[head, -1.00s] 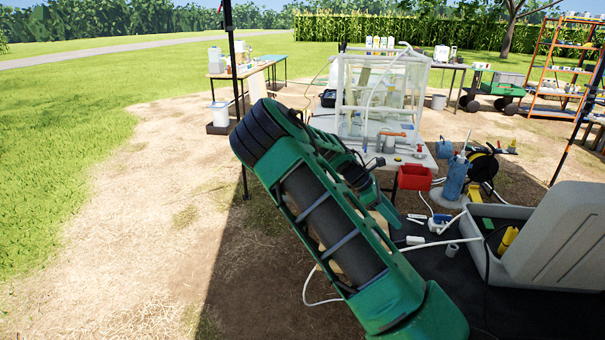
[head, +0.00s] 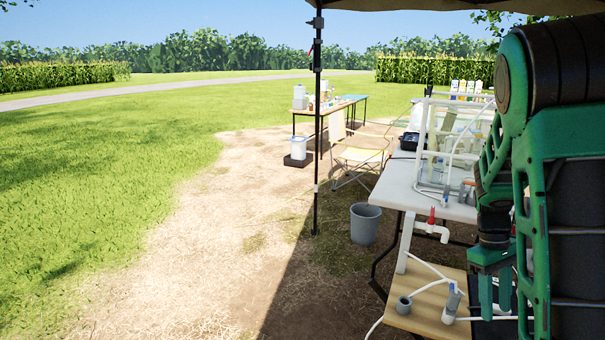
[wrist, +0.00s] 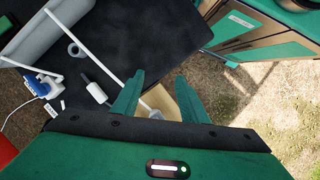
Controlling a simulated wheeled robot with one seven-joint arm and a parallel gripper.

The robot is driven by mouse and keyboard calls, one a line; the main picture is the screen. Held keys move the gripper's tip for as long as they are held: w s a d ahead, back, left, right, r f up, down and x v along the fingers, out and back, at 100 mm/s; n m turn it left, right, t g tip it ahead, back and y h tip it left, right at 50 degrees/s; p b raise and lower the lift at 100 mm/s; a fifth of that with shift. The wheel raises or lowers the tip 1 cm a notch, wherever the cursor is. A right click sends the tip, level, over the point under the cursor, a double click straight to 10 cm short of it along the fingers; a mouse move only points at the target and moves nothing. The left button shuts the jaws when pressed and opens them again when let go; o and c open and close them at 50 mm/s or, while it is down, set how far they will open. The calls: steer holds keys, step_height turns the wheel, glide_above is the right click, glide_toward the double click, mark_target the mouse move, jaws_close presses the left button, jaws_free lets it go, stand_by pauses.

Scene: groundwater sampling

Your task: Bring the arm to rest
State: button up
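My green arm fills the right side of the head view, bent with its forearm hanging down. My gripper (head: 494,306) points downward at the lower right, over or near a wooden board (head: 428,306). In the wrist view my gripper (wrist: 160,76) has its two green fingers apart, with nothing held between them. Beyond the fingers are a black surface (wrist: 135,35) and part of the wooden board. I cannot tell how far the fingertips are above them.
A white table (head: 408,190) with a clear-framed rig stands beside my arm. A white pipe with a red valve (head: 431,226) is at its front. A grey bucket (head: 365,224), folding chair (head: 358,155) and canopy pole (head: 317,130) stand left. Open dirt and grass lie farther left.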

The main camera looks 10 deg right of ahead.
steer(key=s+a+r+m+t, duration=0.1)
steer(key=s+a+r+m, duration=0.2)
steer(key=s, duration=0.3)
steer(key=s+a+r+m+t+y, duration=0.1)
steer(key=s+a+r+m, duration=0.2)
steer(key=s, duration=0.3)
steer(key=s+a+r+m+t, duration=0.1)
steer(key=s+a+r+m, duration=0.1)
steer(key=s, duration=0.4)
steer(key=shift+s+a+r+m, duration=0.2)
steer(key=shift+a+r+m, duration=0.25)
steer(key=shift+a, duration=0.6)
